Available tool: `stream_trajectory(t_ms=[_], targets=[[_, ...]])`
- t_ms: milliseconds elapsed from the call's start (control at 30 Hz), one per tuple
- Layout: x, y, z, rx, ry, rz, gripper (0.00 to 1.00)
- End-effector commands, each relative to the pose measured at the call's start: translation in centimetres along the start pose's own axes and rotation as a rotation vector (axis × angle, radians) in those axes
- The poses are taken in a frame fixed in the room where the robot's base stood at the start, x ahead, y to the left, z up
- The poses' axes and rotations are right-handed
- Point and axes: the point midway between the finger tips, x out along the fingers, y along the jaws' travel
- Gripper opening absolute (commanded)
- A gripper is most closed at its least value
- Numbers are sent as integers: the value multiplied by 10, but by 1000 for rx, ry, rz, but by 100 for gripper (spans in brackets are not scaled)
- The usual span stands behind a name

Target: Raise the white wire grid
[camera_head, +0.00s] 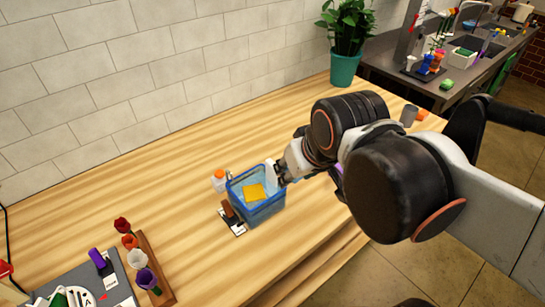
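I cannot make out a white wire grid in this view. My gripper (280,174) is at the right rim of a blue open container (262,212) on the wooden table, small and partly hidden by my arm. A narrow white upright piece (270,172) shows beside it; I cannot tell what it is. Whether the fingers are open or shut is not clear. A yellow piece (253,192) lies in the container.
A white bottle with an orange cap (219,180) stands left of the container. Artificial flowers (137,258) and a grey tray (85,283) are at the lower left. A potted plant (344,69) stands at the back. The table's middle left is clear.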

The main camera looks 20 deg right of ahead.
Motion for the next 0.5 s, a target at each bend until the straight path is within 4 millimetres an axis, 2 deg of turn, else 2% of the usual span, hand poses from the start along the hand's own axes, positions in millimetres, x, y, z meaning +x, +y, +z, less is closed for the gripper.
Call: stream_trajectory(t_ms=[33,200,500], targets=[[-7,1,-16,-15,-30,-1,37],[-10,2,-49,-72,-142,-11,37],[1,4,-102,-171,-340,-43,37]])
